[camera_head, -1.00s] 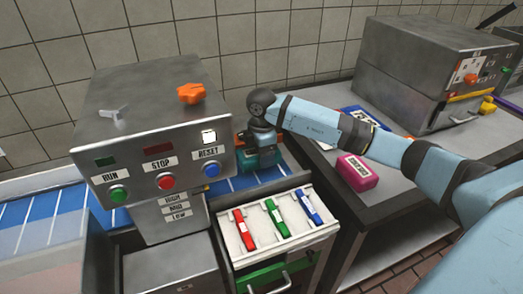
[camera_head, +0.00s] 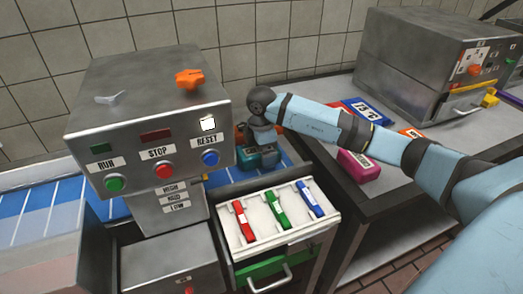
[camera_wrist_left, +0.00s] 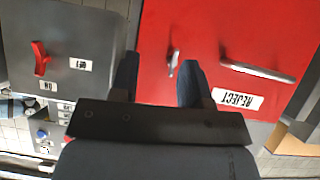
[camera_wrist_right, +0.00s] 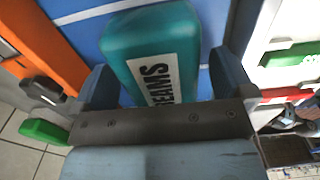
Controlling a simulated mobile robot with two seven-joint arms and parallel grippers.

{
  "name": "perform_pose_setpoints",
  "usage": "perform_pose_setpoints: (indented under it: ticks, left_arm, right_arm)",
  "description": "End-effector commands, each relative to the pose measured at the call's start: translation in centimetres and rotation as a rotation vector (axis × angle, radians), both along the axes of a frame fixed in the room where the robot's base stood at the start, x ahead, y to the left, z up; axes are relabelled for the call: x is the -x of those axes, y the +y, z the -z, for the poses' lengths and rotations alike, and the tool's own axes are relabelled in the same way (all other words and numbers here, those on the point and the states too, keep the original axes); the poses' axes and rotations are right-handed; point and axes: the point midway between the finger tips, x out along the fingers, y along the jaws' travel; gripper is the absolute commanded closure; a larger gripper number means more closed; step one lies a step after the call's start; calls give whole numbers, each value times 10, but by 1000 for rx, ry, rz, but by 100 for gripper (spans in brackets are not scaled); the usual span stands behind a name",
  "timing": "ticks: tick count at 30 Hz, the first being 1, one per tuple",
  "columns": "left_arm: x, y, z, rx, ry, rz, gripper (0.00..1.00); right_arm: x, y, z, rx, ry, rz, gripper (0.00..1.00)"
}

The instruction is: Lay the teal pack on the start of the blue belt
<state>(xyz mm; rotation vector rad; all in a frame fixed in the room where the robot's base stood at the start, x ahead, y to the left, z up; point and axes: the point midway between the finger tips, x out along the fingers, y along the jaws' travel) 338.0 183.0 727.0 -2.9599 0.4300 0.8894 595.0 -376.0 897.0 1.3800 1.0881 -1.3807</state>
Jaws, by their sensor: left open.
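The teal pack (camera_head: 270,159) shows at the right part of the blue belt (camera_head: 236,186), beyond the control box, partly hidden by my right gripper (camera_head: 262,146). In the right wrist view the teal pack (camera_wrist_right: 150,50), with a white label, lies between the spread fingers of my right gripper (camera_wrist_right: 165,88). It sits a little skewed to them, over blue belt with white lines (camera_wrist_right: 95,12). A narrow gap shows at the right finger. My left gripper (camera_wrist_left: 157,82) is open and empty in front of a red panel marked REJECT.
The control box (camera_head: 150,110) with RUN, STOP and RESET buttons stands left of the right gripper. A tray (camera_head: 295,235) with red, green and blue pieces is in front. A pink pack (camera_head: 358,166) and other packs lie on the side table (camera_head: 385,190).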

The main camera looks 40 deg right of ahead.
Motion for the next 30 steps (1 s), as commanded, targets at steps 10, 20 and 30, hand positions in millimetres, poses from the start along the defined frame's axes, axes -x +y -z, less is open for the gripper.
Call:
perform_pose_setpoints:
  ticks: [10, 20, 30]
  left_arm:
    - [0, 0, -1, 1, 1, 0, 57]
    - [1, 0, -5, 3, 6, -2, 57]
    - [1, 1, -4, 3, 13, -5, 57]
  right_arm:
    - [-1, 0, -15, -1, -2, 0, 0]
    - [-1, 0, -88, 0, -3, -1, 0]
    - [0, 0, -135, 0, -1, 1, 0]
